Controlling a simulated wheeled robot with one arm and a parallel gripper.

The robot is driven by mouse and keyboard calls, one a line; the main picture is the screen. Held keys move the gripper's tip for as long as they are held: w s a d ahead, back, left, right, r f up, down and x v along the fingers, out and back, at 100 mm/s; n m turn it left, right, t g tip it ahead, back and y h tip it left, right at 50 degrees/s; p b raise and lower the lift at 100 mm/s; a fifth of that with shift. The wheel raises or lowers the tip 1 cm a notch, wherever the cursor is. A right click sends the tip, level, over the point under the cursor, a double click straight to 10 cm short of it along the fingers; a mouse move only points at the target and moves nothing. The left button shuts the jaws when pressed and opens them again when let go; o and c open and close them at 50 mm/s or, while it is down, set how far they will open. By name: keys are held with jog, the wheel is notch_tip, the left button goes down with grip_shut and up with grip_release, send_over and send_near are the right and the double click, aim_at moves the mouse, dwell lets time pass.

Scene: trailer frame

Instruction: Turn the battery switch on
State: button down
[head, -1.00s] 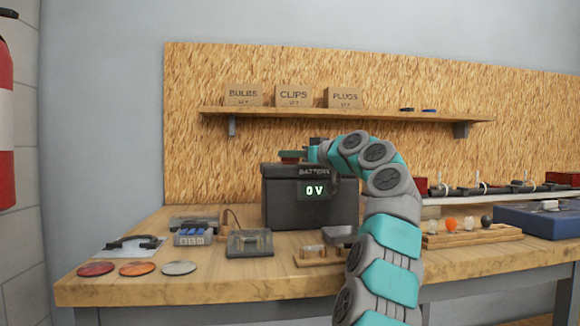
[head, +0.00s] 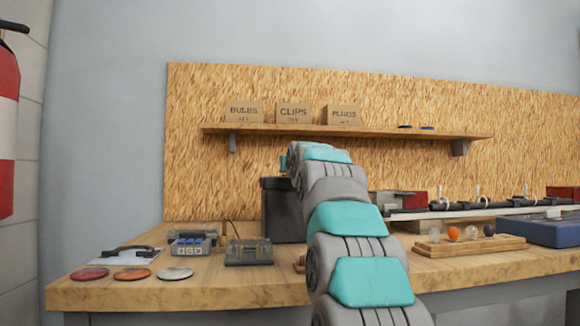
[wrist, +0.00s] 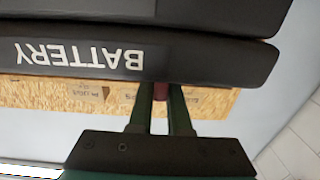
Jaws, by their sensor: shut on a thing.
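In the head view my arm covers the gripper and the voltage display.
On the workbench (head: 200,291) lie colored discs (head: 132,274), a blue-grey block (head: 190,247) and a small grey box (head: 248,251), left of my arm. A wooden rack with small balls (head: 470,243) and a blue case (head: 545,230) are at right. A shelf (head: 380,131) hangs behind.

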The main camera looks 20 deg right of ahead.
jog(key=shift+r+m+h, duration=0.1)
jog(key=shift+m+h, duration=0.2)
jog(key=c, duration=0.9)
grip_release()
jog(key=shift+o, duration=0.2)
jog(key=shift+s, duration=0.2)
jog(key=v, duration=0.7)
jog(key=shift+s, duration=0.2)
jog(key=shift+a, duration=0.15)
